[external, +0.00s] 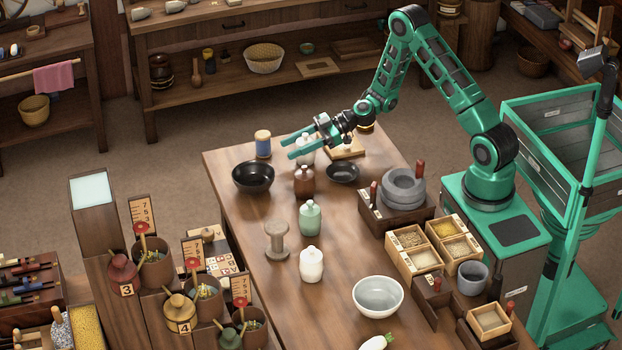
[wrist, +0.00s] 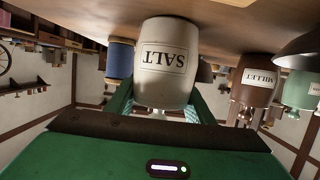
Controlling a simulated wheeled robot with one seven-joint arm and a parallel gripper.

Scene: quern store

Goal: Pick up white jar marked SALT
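The white jar marked SALT (wrist: 165,72) stands on the table; in the wrist view it appears upside down with its label facing me. In the external view the jar (external: 305,158) is partly covered by my fingers. My gripper (external: 292,146) is level with the jar's upper part, its two green fingers spread on either side of it. The wrist view shows the fingers (wrist: 163,106) left and right of the jar, partly hidden behind it. I see no clear grip on it.
A blue spool (external: 263,144) is beside the jar. A brown jar marked MILLET (wrist: 254,86) and a green jar (external: 310,218) stand nearby. A black bowl (external: 253,177) and a small dark bowl (external: 343,172) flank the group. Another white jar (external: 311,264) stands nearer the front.

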